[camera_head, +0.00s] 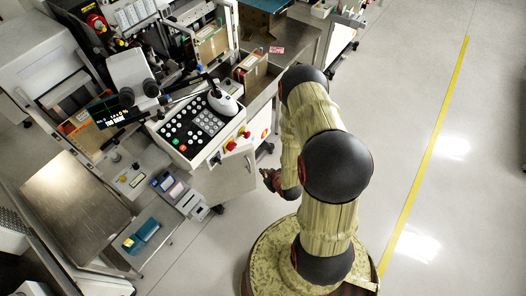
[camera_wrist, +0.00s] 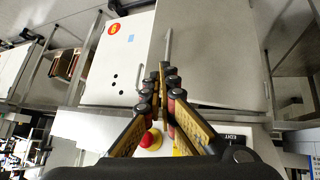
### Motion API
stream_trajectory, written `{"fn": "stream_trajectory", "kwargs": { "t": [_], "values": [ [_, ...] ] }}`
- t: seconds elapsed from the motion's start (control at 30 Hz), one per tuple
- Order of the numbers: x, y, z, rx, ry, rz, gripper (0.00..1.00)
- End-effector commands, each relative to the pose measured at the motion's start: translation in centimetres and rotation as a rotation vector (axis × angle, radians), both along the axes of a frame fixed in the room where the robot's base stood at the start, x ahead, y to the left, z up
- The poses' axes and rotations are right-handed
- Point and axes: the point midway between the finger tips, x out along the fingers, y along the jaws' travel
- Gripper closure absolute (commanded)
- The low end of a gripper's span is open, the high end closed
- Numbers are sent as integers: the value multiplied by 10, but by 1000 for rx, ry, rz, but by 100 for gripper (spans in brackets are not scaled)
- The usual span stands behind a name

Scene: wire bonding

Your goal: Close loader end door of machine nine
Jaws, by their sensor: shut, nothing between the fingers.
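My gripper (camera_head: 268,178) is low beside the machine's front corner in the head view, partly hidden by my arm. In the wrist view my gripper (camera_wrist: 165,70) has its fingers together with nothing between them. A grey panel (camera_wrist: 210,60) with a slim upright handle (camera_wrist: 169,42) lies beyond the fingertips. It looks like a door; the head view shows a similar grey panel (camera_head: 223,180) below the keypad console. Whether the fingers touch it I cannot tell. No label marks it as machine nine's loader end door.
A white panel (camera_wrist: 118,58) with a round red sticker stands left of the grey one. A red button (camera_wrist: 147,138) on yellow is near the fingers. The keypad console (camera_head: 200,128) overhangs the grey panel. Open floor (camera_head: 430,150) lies right, with a yellow line.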

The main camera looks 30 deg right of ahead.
Motion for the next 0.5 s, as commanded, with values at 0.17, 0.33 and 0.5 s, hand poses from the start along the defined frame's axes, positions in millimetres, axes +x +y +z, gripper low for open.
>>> {"fn": "stream_trajectory", "kwargs": {
  "t": [0.17,0.33,0.5],
  "values": [
    [13,-15,16,111,-96,-186,100],
    [18,-15,11,144,-103,-216,100],
    [35,-17,-6,143,-101,-213,100]
  ]
}}
